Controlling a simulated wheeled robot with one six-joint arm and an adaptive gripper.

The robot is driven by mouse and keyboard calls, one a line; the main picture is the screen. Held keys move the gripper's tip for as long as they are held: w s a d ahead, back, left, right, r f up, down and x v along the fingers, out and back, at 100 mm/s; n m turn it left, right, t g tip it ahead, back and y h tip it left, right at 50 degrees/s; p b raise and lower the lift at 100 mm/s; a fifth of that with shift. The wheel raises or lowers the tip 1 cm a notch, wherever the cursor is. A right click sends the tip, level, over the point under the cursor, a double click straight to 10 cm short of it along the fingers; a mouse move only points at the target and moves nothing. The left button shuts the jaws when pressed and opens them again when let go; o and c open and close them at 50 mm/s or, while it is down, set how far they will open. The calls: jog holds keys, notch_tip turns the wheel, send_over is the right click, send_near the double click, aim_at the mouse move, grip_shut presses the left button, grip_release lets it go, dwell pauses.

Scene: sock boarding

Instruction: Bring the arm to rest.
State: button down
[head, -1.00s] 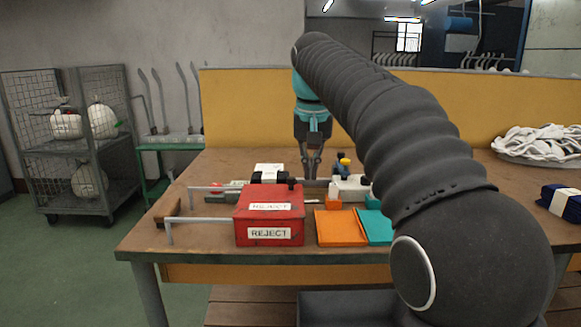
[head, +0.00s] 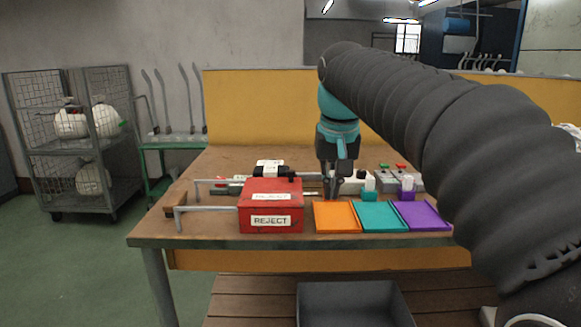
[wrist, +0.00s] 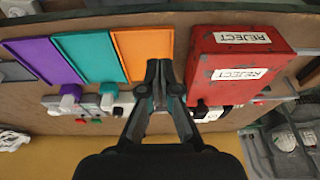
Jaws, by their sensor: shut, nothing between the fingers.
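My gripper (head: 331,191) points down over the table, just right of the red REJECT box (head: 271,214) and behind the orange tray in the head view. Its fingers are together with nothing held. My dark, ribbed arm reaches in from the right and covers the right part of the table.
Orange (head: 336,217), teal (head: 379,217) and purple (head: 420,216) trays lie in a row along the table's front. Small devices with red and green buttons stand behind them. A grey bin (head: 355,304) is below the front edge. A wire cage trolley (head: 75,145) stands at left.

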jog(key=s+d+f+t, duration=0.1)
jog(key=s+d+f, duration=0.3)
jog(key=s+f, duration=0.5)
jog(key=s+d+f+t, duration=0.1)
jog(key=s+d+f, duration=0.3)
jog(key=s+f, duration=0.6)
jog(key=s, duration=0.4)
jog(key=shift+f+t, duration=0.25)
jog(key=shift+t, duration=0.05)
jog(key=shift+s, duration=0.1)
